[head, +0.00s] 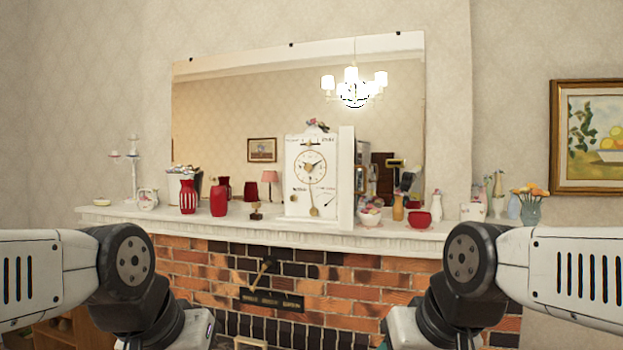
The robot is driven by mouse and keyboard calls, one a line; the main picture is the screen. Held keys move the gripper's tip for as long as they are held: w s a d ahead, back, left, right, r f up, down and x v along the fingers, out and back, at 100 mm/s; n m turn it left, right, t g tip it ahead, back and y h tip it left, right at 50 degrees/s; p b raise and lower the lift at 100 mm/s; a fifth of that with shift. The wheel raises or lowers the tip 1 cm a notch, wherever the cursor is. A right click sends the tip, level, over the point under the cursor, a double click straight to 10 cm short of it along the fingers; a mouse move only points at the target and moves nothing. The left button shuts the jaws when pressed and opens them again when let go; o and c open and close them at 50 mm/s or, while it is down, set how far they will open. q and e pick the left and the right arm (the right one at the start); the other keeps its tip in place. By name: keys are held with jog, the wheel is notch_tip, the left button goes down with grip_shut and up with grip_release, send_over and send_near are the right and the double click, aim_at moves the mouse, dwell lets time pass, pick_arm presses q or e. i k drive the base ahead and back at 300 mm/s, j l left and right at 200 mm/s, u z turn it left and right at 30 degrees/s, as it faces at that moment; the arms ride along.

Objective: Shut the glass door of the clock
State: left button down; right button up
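A white clock (305,178) with a round dial and a pendulum stands upright near the middle of the mantelpiece. Its door (346,180) shows as a narrow pale upright panel at the clock's right side, swung out from the front, so it stands open. Whether the panel holds glass is hard to tell at this angle. My two arms come in from the left and right lower edges, well below and in front of the clock. Both grippers are out of view below the frame, and nothing of mine touches the clock or door.
The white mantelpiece (250,232) runs above a brick fireplace (340,280). Red vases (188,197) and a small trophy (256,211) stand left of the clock. A bowl (369,217), an orange vase (398,207) and a red pot (418,219) stand close to the door's right. A mirror (225,110) hangs behind.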

aim_at(345, 193)
jog(key=i+l+u, duration=0.1)
jog(key=l, duration=0.45)
jog(key=i+l+u, duration=0.15)
jog(key=l, duration=0.4)
jog(key=l+u, duration=0.1)
jog(key=l, duration=0.5)
jog(key=i+j+z, duration=0.2)
jog(key=k+j, duration=0.05)
